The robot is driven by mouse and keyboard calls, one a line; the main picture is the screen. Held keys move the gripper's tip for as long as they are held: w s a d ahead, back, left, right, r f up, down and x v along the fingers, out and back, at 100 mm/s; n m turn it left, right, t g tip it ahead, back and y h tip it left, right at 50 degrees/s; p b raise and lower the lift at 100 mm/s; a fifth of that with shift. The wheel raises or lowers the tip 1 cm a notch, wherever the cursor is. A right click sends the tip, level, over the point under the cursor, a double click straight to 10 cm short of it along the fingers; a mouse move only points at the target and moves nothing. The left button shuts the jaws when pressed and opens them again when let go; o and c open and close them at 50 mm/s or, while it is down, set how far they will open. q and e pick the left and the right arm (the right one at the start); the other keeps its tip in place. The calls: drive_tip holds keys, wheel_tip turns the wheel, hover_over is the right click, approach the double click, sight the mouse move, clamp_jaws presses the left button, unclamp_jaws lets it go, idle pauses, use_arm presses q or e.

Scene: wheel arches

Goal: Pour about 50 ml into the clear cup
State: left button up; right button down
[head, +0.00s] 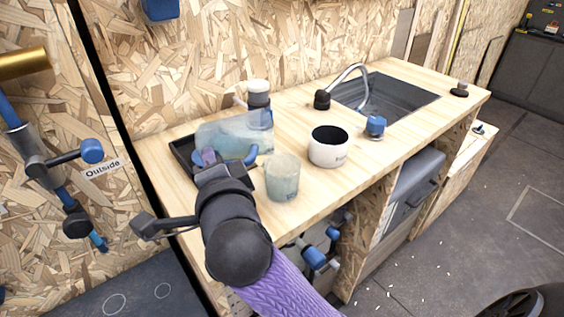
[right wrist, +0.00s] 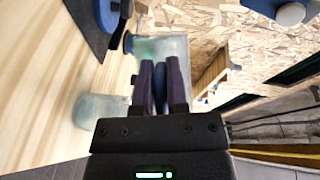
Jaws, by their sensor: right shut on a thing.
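My right gripper (head: 232,170) is shut on the blue handle of a translucent pale jug (head: 222,138). The handle shows between the fingers (right wrist: 164,85) in the right wrist view, with the jug body (right wrist: 165,48) just beyond. The clear cup (head: 283,178) stands upright on the wooden counter, right of the gripper and apart from the jug. It also shows in the right wrist view (right wrist: 98,112), left of the fingers. I see no stream between jug and cup. My left gripper is not in view.
A white mug with a dark inside (head: 328,153) stands right of the cup. A dark tray (head: 180,150) lies at the counter's left end. A white-topped container (head: 258,91) is behind the jug. The sink (head: 400,99) and blue knob (head: 375,124) are farther right.

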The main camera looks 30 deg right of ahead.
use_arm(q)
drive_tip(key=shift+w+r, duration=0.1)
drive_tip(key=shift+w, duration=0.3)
use_arm(e)
drive_tip(key=shift+s+d+r, duration=0.2)
drive_tip(key=shift+d+r, duration=0.05)
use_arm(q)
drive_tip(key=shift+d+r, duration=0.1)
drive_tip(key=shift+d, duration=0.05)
use_arm(e)
drive_tip(key=shift+w+a+r+m, duration=0.1)
drive_tip(key=shift+r+m, duration=0.1)
drive_tip(key=shift+m, duration=0.2)
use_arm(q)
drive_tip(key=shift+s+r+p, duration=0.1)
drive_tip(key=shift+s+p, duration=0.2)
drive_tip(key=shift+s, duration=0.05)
use_arm(e)
drive_tip(key=shift+w+a+r+t, duration=0.1)
drive_tip(key=shift+r+t, duration=0.05)
drive_tip(key=shift+t, duration=0.15)
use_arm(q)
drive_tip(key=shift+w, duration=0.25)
use_arm(e)
drive_tip(key=shift+m, duration=0.3)
